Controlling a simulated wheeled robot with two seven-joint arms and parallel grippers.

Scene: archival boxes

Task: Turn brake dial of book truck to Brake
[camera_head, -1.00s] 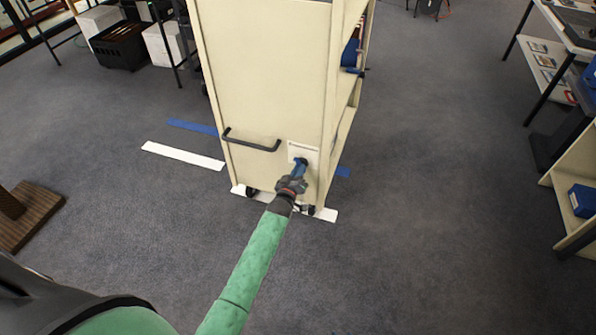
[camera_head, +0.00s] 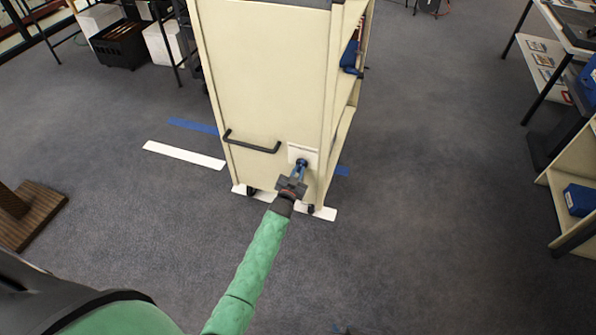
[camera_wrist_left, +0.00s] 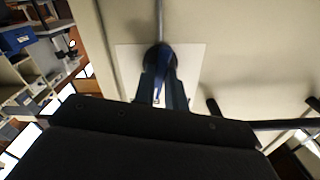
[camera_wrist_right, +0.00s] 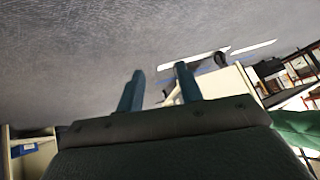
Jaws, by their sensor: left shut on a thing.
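The cream book truck (camera_head: 262,80) stands upright in the middle of the head view. A white plate (camera_head: 311,152) sits low on its end panel, with the dark blue brake dial (camera_wrist_left: 160,57) on it in the left wrist view. My left gripper (camera_head: 300,166) is at the plate, its fingers shut on the dial. The fingers hide part of the dial and I cannot read any plate markings. My right gripper (camera_wrist_right: 160,72) is open and empty in the right wrist view, pointing over the carpet; it does not show in the head view.
A black handle (camera_head: 252,142) juts from the end panel left of the plate. White and blue floor strips (camera_head: 184,155) lie near the truck. A shelf with a blue box (camera_head: 580,200) stands at the right. The carpet between is clear.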

